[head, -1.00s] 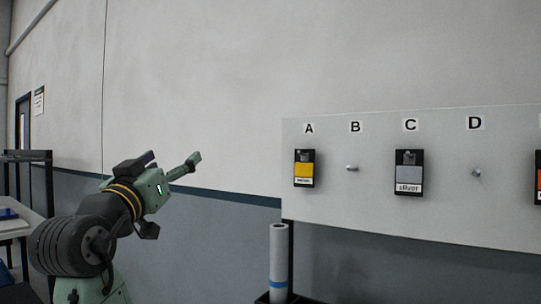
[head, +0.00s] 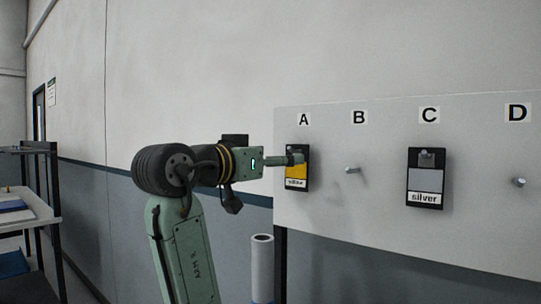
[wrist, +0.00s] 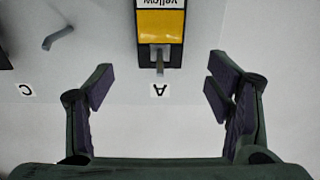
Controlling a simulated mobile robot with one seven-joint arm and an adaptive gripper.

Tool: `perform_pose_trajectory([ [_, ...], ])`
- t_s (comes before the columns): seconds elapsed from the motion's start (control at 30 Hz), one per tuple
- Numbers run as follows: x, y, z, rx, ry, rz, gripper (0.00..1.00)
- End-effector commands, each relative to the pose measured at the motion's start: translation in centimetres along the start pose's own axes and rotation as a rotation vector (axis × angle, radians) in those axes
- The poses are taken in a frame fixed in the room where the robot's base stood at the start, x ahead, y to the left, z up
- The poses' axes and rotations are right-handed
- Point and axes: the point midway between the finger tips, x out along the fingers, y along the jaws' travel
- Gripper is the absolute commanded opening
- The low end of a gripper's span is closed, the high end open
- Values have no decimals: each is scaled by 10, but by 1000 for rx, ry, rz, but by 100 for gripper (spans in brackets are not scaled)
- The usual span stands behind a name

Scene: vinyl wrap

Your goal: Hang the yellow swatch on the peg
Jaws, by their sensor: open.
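The yellow swatch (head: 296,174) is a black-edged card with a yellow panel and a "yellow" label, hanging under letter A on the grey board. In the wrist view it appears upside down (wrist: 161,22), with its peg (wrist: 160,62) at its hole end. My gripper (head: 292,159) reaches in from the left, in front of the swatch's upper part in the head view. In the wrist view my gripper (wrist: 160,78) is open, its fingers wide apart on either side of the swatch's line and not touching it. Bare pegs stick out under B (head: 352,170) and D (head: 518,182).
The silver swatch (head: 426,187) hangs under C. A pale roll (head: 262,268) stands upright below the board's left end. A bench (head: 40,212) is at the far left. The board (head: 385,225) is clear below the swatches.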

Motion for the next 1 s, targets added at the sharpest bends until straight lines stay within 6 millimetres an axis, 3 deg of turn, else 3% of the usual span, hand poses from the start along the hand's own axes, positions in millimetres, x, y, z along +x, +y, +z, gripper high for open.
perform_pose_trajectory([
  [0.2, 42, 0, -3, -2, -3, 1, 73],
  [0.4, 70, 0, -2, -2, -2, 0, 73],
  [0.6, 81, 0, 0, -1, 0, 0, 73],
  [0.87, 82, 0, 0, -1, 0, 0, 73],
  [1.0, 81, 0, 0, -1, 0, 0, 64],
])
